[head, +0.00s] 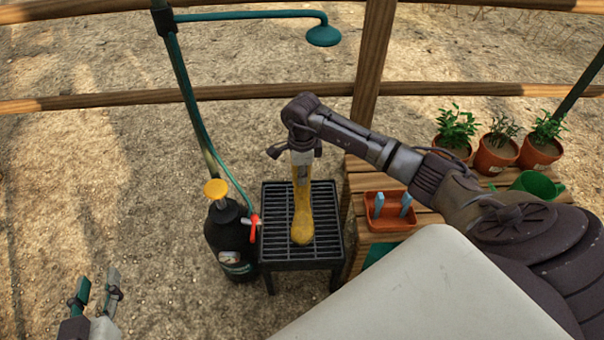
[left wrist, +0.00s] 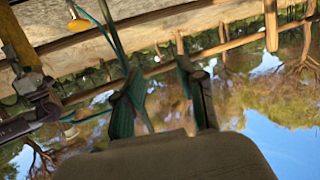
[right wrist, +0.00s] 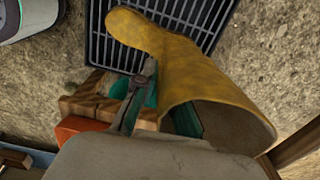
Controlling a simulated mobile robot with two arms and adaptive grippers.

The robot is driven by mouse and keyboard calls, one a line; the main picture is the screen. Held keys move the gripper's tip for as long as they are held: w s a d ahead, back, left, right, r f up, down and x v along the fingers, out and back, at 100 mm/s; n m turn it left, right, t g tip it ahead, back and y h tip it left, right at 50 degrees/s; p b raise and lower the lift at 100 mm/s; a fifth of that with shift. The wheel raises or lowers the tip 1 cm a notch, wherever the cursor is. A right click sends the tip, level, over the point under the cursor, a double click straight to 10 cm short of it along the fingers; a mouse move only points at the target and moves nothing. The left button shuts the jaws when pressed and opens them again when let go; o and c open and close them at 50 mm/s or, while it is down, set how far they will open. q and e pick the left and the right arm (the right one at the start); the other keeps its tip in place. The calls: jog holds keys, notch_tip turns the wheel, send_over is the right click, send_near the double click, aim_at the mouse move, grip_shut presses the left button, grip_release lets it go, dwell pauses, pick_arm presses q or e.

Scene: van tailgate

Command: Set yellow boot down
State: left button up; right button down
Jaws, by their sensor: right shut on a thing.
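The yellow boot (head: 302,213) hangs roughly upright, toe toward me, over the black slatted grate stand (head: 268,235) in the head view. My right gripper (head: 303,160) is shut on the upper shaft of the boot. In the right wrist view the boot (right wrist: 178,62) runs from its open top at lower right to its foot over the grate (right wrist: 97,45). I cannot tell whether the sole touches the slats. My left gripper (head: 97,292) is open and empty at the lower left, away from the stand; its fingers stand apart in the left wrist view (left wrist: 162,95).
A black pump sprayer (head: 230,240) with a yellow knob stands close left of the grate. A wooden bench at right holds an orange caddy (head: 388,212), potted plants (head: 495,155) and a green can (head: 540,185). A green shower head (head: 323,36) hangs behind.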

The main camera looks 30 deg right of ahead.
jog(key=c, duration=1.2)
grip_release()
jog(key=shift+r, duration=0.1)
